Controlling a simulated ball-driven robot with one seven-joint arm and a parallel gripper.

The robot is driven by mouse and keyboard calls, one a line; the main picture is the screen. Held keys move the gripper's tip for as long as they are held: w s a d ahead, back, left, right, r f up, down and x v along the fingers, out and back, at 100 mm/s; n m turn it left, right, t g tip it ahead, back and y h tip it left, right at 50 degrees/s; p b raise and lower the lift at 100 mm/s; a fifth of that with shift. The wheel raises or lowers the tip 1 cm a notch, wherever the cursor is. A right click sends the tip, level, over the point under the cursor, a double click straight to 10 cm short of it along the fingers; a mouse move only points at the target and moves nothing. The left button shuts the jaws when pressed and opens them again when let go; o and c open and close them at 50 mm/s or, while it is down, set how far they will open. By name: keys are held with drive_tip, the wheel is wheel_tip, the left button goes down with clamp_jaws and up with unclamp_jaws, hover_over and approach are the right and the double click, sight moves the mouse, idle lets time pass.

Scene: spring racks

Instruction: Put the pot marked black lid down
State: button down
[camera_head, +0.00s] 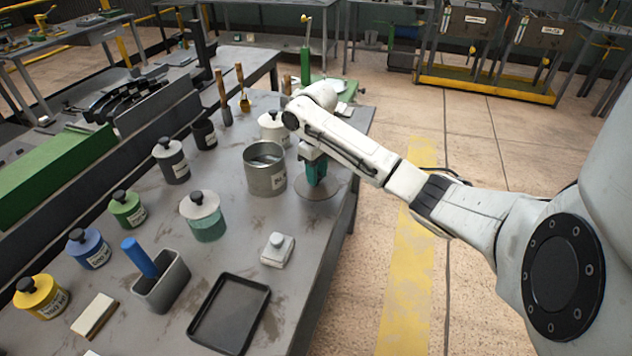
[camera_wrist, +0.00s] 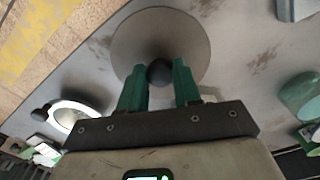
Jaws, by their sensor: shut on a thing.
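A round grey lid (camera_head: 308,192) with a dark knob is under my gripper (camera_head: 316,180), at or just over the bench near its right edge. In the wrist view, the teal fingers of my gripper (camera_wrist: 159,82) are closed around the dark knob, with the lid (camera_wrist: 160,28) flat beyond them. An open grey metal pot (camera_head: 264,178) stands upright just left of the lid, without a cover. Its label is too small to read. Whether the lid touches the bench is not clear.
A white lidded pot (camera_head: 272,130) stands behind the open pot. A teal pot (camera_head: 208,226), dark grey pot (camera_head: 175,167), green pot (camera_head: 130,212) and blue pot (camera_head: 92,255) stand further left. A small white block (camera_head: 277,252) and black tray (camera_head: 231,341) lie nearer.

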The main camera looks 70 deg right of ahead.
drive_tip(key=shift+w+d+f, duration=0.1)
drive_tip(key=shift+w+f, duration=0.05)
drive_tip(key=shift+f, duration=0.05)
drive_tip(key=shift+d+f, duration=0.1)
drive_tip(key=shift+f, duration=1.6)
drive_tip(key=shift+f, duration=0.15)
drive_tip(key=c, duration=0.8)
unclamp_jaws()
wheel_tip(320, 180, up, 12)
drive_tip(key=shift+w+r, duration=0.1)
drive_tip(key=shift+r, duration=0.1)
